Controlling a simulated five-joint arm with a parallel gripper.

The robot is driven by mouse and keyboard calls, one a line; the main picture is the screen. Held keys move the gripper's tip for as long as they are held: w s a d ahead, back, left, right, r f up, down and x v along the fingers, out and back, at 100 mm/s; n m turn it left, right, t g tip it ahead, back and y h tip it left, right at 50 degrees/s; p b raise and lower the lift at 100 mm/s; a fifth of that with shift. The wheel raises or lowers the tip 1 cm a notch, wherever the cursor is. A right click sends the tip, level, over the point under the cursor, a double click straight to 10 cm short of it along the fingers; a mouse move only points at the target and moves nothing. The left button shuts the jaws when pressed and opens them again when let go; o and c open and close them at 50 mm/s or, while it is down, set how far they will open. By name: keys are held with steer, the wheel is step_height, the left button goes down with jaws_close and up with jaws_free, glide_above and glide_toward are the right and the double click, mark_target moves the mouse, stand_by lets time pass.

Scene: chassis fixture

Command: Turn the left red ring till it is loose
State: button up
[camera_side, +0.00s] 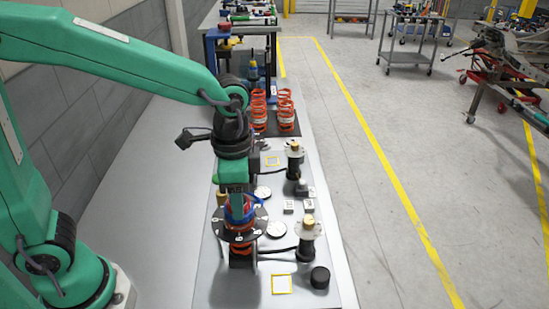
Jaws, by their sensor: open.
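A red ring (236,213) with blue beside it sits on top of a black disc (222,225) of the near fixture, at the lower middle of the view. My gripper (240,204) points straight down, right over this ring. More red-orange (241,250) shows below the disc. A second red ring cannot be made out; my arm hides part of the plate behind.
Two black posts with brass tops (308,222) (294,148) stand right of the fixture. A black cylinder (320,277), a yellow-framed square (282,284), round white dials and small blocks lie on the plate. Orange coil springs (286,112) stand behind.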

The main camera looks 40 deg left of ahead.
steer(key=shift+m, duration=0.4)
steer(key=shift+m, duration=2.3)
steer(key=c, duration=0.7)
steer(key=shift+c, duration=0.2)
